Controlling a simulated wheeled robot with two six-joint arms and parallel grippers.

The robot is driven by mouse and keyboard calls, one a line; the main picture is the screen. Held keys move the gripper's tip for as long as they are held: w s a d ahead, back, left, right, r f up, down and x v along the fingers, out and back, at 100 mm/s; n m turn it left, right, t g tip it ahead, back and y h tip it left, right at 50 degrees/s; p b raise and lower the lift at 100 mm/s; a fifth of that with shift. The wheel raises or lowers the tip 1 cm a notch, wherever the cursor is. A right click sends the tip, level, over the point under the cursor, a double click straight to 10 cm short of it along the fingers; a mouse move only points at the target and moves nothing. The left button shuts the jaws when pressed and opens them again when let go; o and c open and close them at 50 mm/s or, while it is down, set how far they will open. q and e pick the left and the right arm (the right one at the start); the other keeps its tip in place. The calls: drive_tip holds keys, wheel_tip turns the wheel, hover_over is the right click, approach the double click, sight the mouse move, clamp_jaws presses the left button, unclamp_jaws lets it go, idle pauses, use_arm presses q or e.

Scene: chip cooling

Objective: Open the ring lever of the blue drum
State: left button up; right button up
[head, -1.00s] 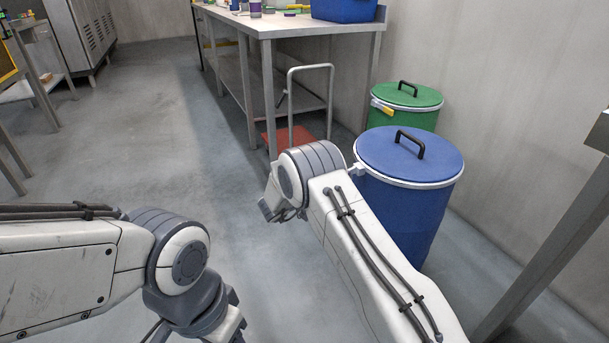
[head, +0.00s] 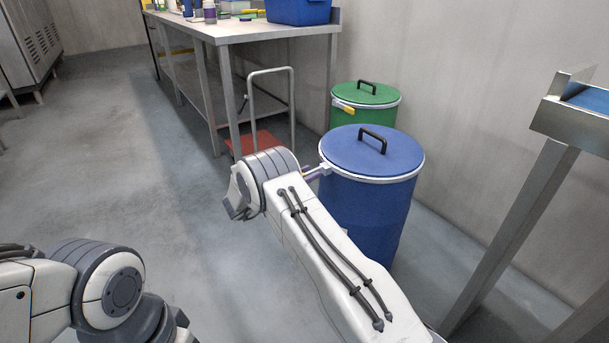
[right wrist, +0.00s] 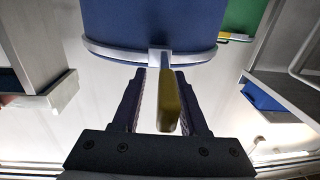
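The blue drum (head: 362,215) stands upright on the floor right of centre in the head view, its blue lid closed and a light metal ring around the rim. In the right wrist view the drum (right wrist: 150,25) fills the top, with the ring below it. The yellow ring lever (right wrist: 168,105) sticks out from the ring toward my right gripper (right wrist: 157,95). That gripper is open, one finger on each side of the lever, with a wider gap on the left. In the head view my right arm mostly hides this gripper and the lever. My left gripper is out of view.
A green drum (head: 366,96) with a yellow lever stands behind the blue one. A steel table (head: 255,30) with a blue bin (head: 298,10) and a red-based trolley (head: 262,140) are further back. A metal stand (head: 520,220) is at right. Floor at left is clear.

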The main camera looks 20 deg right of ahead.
drive_tip(key=shift+w+a, duration=0.1)
drive_tip(key=shift+a, duration=0.2)
drive_tip(key=shift+a, duration=0.35)
drive_tip(key=p+v, duration=0.2)
drive_tip(key=v, duration=0.7)
drive_tip(key=shift+s+a, duration=0.2)
drive_tip(key=shift+a, duration=0.05)
